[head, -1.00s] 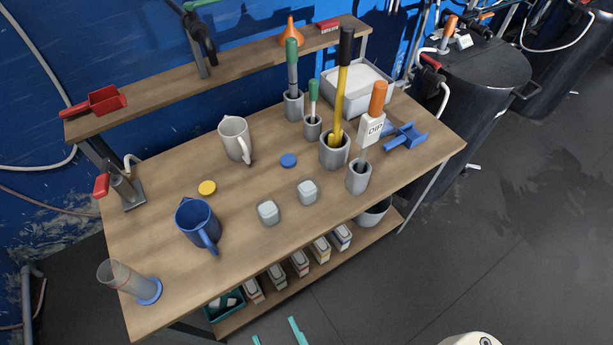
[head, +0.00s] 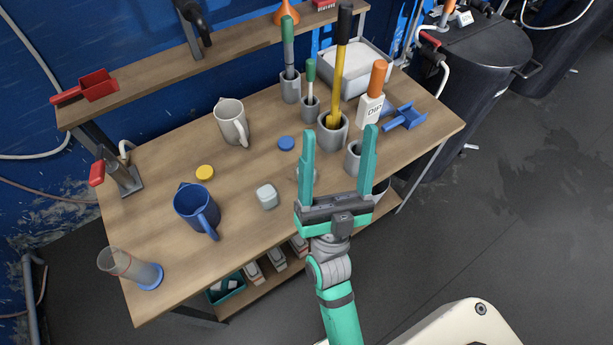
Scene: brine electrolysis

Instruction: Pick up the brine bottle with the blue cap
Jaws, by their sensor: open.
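I see no bottle that plainly wears a blue cap. A flat round blue cap or disc (head: 286,143) lies on the workbench (head: 160,250), with a yellow one (head: 205,172) to its left. A pale grey squarish container, perhaps a bottle seen from above (head: 267,197), stands in front of the blue disc. A second similar one is mostly hidden behind my gripper's left finger. My gripper (head: 338,132) is open and empty, its teal fingers pointing up the picture across the bench's front right part. It covers part of a grey holder (head: 353,158). Its height above the bench is unclear.
Tall tools stand in grey holders (head: 332,134) at the back right, beside an orange-topped bottle marked "DIP" (head: 369,110) and a white bin (head: 352,82). A blue jug (head: 196,208), white jug (head: 231,122) and cylinder (head: 130,266) stand left. Several cartons (head: 276,260) sit below.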

